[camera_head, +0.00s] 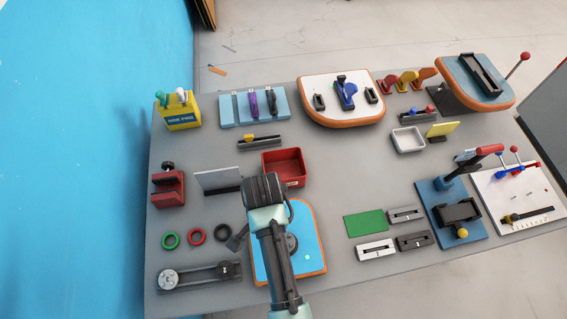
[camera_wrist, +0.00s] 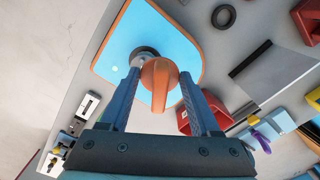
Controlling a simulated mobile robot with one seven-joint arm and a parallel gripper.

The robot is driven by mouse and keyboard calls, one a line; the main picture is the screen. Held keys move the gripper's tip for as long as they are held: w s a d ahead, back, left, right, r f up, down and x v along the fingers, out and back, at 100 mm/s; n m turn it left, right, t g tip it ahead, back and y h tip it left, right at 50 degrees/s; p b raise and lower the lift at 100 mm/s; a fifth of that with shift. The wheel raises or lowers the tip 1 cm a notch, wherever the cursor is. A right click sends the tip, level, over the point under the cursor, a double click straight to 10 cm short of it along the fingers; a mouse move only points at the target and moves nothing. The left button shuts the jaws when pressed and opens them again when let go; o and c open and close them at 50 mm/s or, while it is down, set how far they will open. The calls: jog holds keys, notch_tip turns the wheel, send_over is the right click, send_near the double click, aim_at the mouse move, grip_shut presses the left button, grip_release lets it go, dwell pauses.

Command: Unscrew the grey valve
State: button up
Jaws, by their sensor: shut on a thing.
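The blue board (camera_head: 308,232) with an orange rim lies on the grey table, partly under my arm; it also shows in the wrist view (camera_wrist: 120,50). A grey round valve part (camera_head: 291,243) is on the board, partly hidden by my arm. In the wrist view its grey ring (camera_wrist: 143,53) shows just behind an orange rounded piece (camera_wrist: 159,74) with a tab pointing toward the camera. My gripper (camera_wrist: 160,78) has its fingers on both sides of the orange piece and is shut on it. I cannot tell whether the orange piece touches the grey ring.
A red bin (camera_head: 285,167) stands behind the board. Black, red (camera_head: 196,235) and green rings lie to its left, near a grey bar with a round dial (camera_head: 168,280). A green plate (camera_head: 366,224) and several grey slotted blocks lie to its right.

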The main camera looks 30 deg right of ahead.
jog(key=d+m+p, duration=0.1)
jog(key=m, duration=0.1)
jog(key=s+d+r+m+p, duration=0.1)
jog(key=m, duration=0.1)
jog(key=d+m+p, duration=0.1)
jog(key=m, duration=0.1)
jog(key=shift+s+d+r+m, duration=0.2)
jog(key=shift+s+r+m, duration=0.1)
jog(key=shift+s+m, duration=0.1)
jog(key=shift+r+p, duration=0.1)
jog(key=shift+p, duration=0.3)
jog(key=shift+f+b, duration=2.15)
jog(key=shift+f, duration=0.8)
jog(key=shift+p, duration=0.6)
jog(key=shift+f+b, duration=0.9)
jog(key=shift+f, duration=0.25)
jog(key=o, duration=1.4)
jog(key=shift+r, duration=0.1)
